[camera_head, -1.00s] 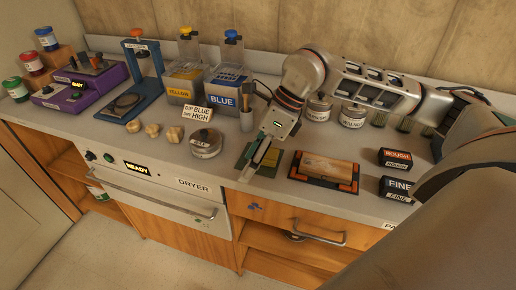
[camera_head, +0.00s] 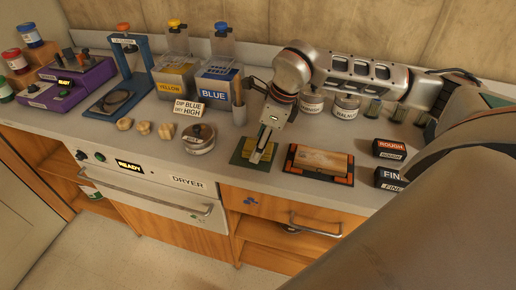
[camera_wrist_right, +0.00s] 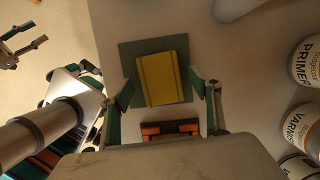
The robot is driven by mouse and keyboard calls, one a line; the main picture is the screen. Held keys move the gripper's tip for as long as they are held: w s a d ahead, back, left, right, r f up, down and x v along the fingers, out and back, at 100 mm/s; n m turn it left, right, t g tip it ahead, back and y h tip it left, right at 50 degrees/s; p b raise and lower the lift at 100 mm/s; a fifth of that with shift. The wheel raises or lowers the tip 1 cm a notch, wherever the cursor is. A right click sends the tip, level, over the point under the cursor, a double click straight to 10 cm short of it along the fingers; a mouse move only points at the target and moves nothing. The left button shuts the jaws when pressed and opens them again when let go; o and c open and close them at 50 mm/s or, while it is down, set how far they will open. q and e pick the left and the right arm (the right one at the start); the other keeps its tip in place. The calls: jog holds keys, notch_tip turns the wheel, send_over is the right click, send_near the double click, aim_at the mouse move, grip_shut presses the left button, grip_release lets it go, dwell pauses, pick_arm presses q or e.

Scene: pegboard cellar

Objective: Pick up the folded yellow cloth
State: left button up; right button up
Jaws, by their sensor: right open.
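The folded yellow cloth (camera_wrist_right: 163,78) lies flat on a dark green mat (camera_wrist_right: 129,54) in the right wrist view. In the head view, my right gripper hides most of the cloth, while the mat (camera_head: 240,158) shows around the fingers. My right gripper (camera_head: 259,155) points down over the mat. In the right wrist view its fingers (camera_wrist_right: 163,97) are open, one on each side of the cloth, with nothing between them visibly gripped. What looks like my left gripper (camera_wrist_right: 22,46) shows at the far left of that view, away from the cloth; its jaw state is unclear.
A wooden block (camera_head: 319,161) sits in an orange and black holder just right of the mat. A round lidded tin (camera_head: 199,140) stands to the left. A cup (camera_head: 239,115) and the blue tank (camera_head: 217,92) stand behind. ROUGH (camera_head: 390,149) and FINE blocks lie right.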

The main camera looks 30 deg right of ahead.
jog(key=shift+f, duration=0.2)
jog(key=c, duration=1)
jog(key=shift+r, duration=0.1)
notch_tip(320, 180, up, 20)
jog(key=shift+f+p, duration=0.1)
jog(key=shift+p, duration=0.5)
jog(key=o, duration=0.3)
jog(key=c, duration=0.4)
